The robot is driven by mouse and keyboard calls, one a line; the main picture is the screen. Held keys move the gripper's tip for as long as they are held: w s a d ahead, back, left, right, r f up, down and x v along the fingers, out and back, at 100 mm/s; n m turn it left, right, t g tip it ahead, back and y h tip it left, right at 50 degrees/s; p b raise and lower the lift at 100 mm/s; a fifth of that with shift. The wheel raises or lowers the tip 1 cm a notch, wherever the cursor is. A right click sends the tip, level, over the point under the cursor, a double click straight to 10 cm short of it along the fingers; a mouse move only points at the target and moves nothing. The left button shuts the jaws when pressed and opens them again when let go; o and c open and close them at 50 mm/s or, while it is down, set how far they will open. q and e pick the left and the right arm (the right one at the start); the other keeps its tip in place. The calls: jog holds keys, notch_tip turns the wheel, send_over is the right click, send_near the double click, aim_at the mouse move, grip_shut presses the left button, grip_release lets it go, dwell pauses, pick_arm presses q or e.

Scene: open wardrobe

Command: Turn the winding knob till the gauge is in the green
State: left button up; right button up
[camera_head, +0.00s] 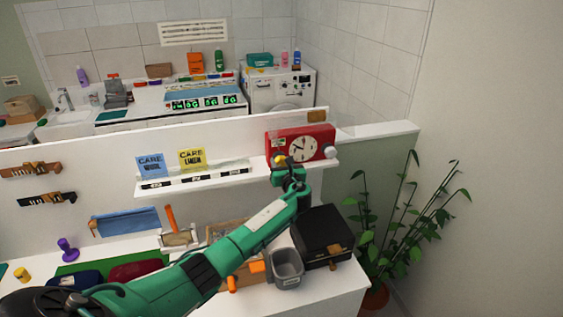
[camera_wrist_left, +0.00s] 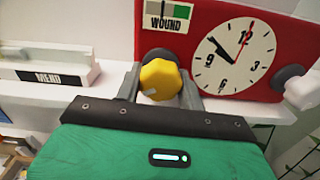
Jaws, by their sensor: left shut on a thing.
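The red clock box (camera_head: 312,139) stands on the white shelf at the right end, with a round white clock dial (camera_wrist_left: 233,57). The yellow winding knob (camera_wrist_left: 160,79) is on its front left; it also shows in the head view (camera_head: 280,160). My left gripper (camera_wrist_left: 160,88) has one finger on each side of the knob and is shut on it. It also shows in the head view (camera_head: 287,168). The gauge (camera_wrist_left: 170,14), labelled WOUND, is above the knob, with a grey part and a green part. Its top is cut off, and I cannot tell its reading. My right gripper is not in view.
A white knob (camera_wrist_left: 300,91) sticks out at the clock's right side. Blue (camera_head: 150,166) and yellow (camera_head: 192,159) care cards stand on the shelf to the left. A black box (camera_head: 322,232) and grey bin (camera_head: 287,267) stand below. A plant (camera_head: 395,220) is at right.

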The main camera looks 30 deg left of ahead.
pick_arm(q)
jog(key=shift+s+f+m, duration=0.1)
jog(key=shift+f+m, duration=0.05)
jog(key=shift+m, duration=1.55)
jog(key=o, duration=1)
jog(key=shift+d, duration=0.1)
jog(key=shift+b+v, duration=2.5)
jog(key=shift+v, duration=4.3)
